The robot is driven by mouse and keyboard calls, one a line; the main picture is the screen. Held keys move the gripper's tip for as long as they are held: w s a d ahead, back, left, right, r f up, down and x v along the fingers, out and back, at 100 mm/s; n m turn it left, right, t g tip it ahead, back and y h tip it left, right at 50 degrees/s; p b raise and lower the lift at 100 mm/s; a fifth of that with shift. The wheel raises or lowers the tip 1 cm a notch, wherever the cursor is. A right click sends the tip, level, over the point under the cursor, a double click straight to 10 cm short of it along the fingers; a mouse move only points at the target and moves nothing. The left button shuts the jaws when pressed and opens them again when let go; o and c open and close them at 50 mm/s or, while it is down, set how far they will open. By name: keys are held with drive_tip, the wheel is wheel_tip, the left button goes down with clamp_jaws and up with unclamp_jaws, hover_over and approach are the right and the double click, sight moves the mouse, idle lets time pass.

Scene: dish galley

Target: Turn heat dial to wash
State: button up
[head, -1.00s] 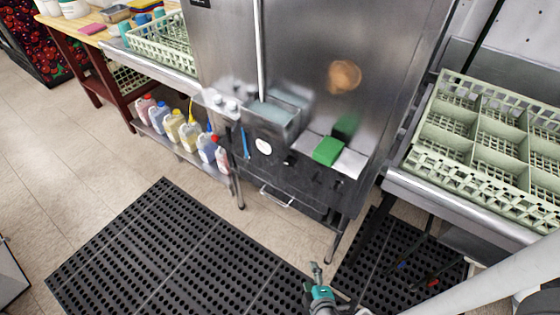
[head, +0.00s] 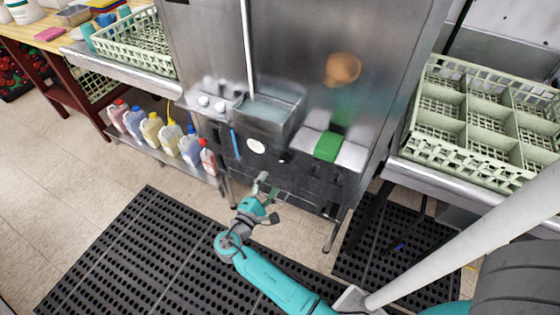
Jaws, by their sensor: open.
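The dish machine's dark front panel (head: 305,172) is in the middle of the head view. It carries a white round face (head: 256,146) and a small black knob (head: 284,157) to its right. I cannot tell for certain which is the heat dial, and no markings are readable. My gripper (head: 271,187) is open and empty, in front of the panel and below the white face and the knob in the picture. It appears apart from both. Part of the lower panel is hidden behind it.
A green block (head: 327,147) lies on the ledge right of a metal tray (head: 266,118). A blue stick (head: 235,143) hangs at left. Several bottles (head: 151,129) stand on a low shelf. A dish rack (head: 470,140) is at right. Black mats (head: 140,260) cover the floor.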

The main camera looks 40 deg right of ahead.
sight(284, 161)
drive_tip(key=x, duration=1)
drive_tip(key=shift+d+f, duration=0.1)
drive_tip(key=shift+d, duration=0.15)
drive_tip(key=c, duration=1.2)
